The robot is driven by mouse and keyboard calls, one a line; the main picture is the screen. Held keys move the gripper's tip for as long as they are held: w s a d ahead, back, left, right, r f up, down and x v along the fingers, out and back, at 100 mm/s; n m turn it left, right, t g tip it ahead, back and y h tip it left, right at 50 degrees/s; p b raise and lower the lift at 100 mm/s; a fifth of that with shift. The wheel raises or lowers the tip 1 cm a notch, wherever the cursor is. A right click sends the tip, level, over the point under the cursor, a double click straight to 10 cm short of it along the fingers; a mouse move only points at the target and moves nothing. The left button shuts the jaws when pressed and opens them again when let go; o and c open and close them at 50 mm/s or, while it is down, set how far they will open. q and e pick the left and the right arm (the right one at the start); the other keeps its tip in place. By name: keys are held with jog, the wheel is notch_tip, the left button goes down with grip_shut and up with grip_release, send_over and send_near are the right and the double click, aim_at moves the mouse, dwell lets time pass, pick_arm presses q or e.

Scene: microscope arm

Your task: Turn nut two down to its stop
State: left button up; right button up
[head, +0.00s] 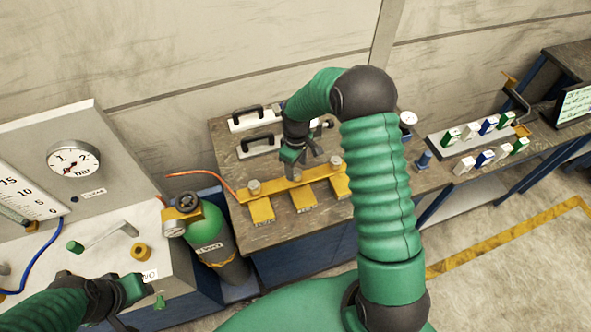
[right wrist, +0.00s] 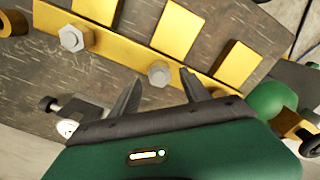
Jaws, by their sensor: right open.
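A yellow clamp bar (head: 276,187) lies across several yellow blocks on the bench. A grey hex nut (head: 254,187) sits near its left end and another nut (head: 335,162) near its right end. The middle nut (right wrist: 160,73), nut two by position, shows between my right fingertips. My right gripper (head: 300,163) hangs over the middle of the bar, open and empty. In the right wrist view the right-end nut (right wrist: 72,38) stands clear at left; the left-end nut appears hidden behind my gripper. Contact with the middle nut cannot be told. My left gripper (head: 130,290) is at lower left, jaws unclear.
A green gas bottle (head: 209,232) with an orange hose stands left of the bench (head: 318,221). A gauge panel (head: 74,158) is at far left. Black-handled plates (head: 259,145) lie behind the bar. Coloured blocks (head: 487,126) stand on the right.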

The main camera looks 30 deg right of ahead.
aim_at(297, 172)
jog(key=f, duration=0.3)
jog(key=shift+d+f, duration=0.2)
jog(key=shift+f, duration=0.15)
jog(key=shift+a+r, duration=0.1)
jog(key=shift+a, duration=0.05)
jog(key=shift+a, duration=0.1)
jog(key=c, duration=0.5)
grip_shut()
